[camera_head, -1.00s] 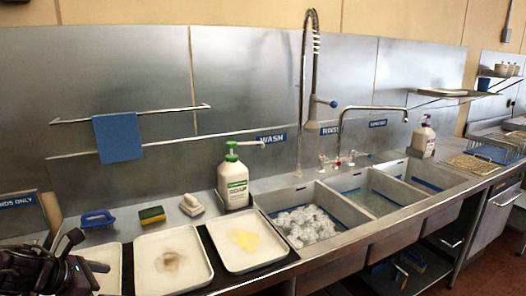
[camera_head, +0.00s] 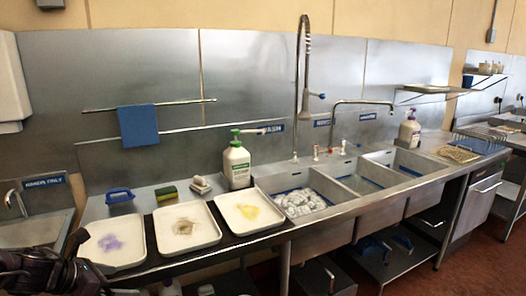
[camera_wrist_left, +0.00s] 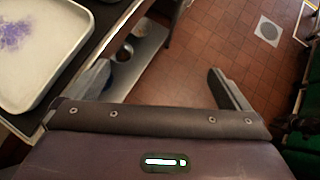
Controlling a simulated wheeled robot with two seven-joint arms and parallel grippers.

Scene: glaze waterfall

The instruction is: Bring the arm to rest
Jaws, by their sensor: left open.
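My left gripper (camera_head: 80,246) shows at the lower left of the head view, just left of a white tray with a purple stain (camera_head: 118,256). In the left wrist view, my left gripper (camera_wrist_left: 158,76) is open, its two fingers wide apart with nothing between them. It points down past the counter edge (camera_wrist_left: 92,62) toward the red tile floor (camera_wrist_left: 225,45). The purple-stained tray also shows in the left wrist view (camera_wrist_left: 60,70), at the upper left, apart from the fingers. My right gripper is in neither view.
Beside it stand a brown-stained tray (camera_head: 160,245) and a yellow-stained tray (camera_head: 232,228). Behind are a blue brush (camera_head: 119,195), a sponge (camera_head: 166,192) and a pump bottle (camera_head: 237,166). Sink basins (camera_head: 352,188) lie right. A lower shelf (camera_wrist_left: 140,60) shows under the counter.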

